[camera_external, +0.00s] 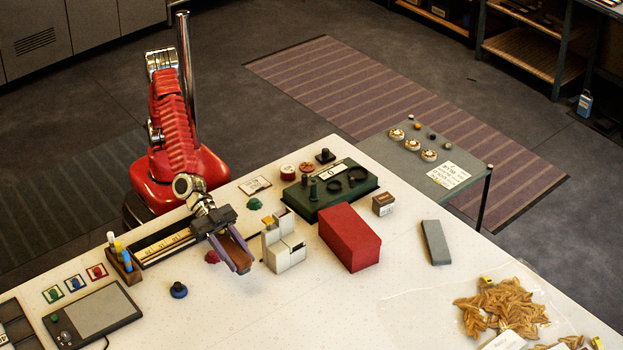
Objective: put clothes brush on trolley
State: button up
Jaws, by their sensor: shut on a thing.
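My gripper (243,262) is over the near left part of the white table, shut on a brown, wood-coloured piece that looks like the clothes brush (233,244). The brush lies between the two purplish fingers, which hide its sides. Whether it touches the tabletop is hard to tell. The trolley (459,158) is the low grey-topped stand beyond the table's far edge at the right. Several small round items and a white printed card lie on its top, with bare grey patches between them.
A white block-shaped holder (283,249) stands just right of my gripper. Beyond it are a red box (350,237), a green case (338,190) and a small brown box (383,204). A grey block (436,242) lies farther right. The front middle of the table is clear.

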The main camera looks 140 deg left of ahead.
jog(key=s+a, duration=0.5)
jog(key=s, duration=0.4)
jog(key=s+a+f, duration=0.1)
jog(key=s+a, duration=0.1)
jog(key=a, duration=0.4)
jog(key=s+a+f, duration=0.2)
jog(key=s+a, duration=0.1)
jog(key=a, duration=0.3)
jog(key=shift+r, duration=0.2)
dwell(0.4)
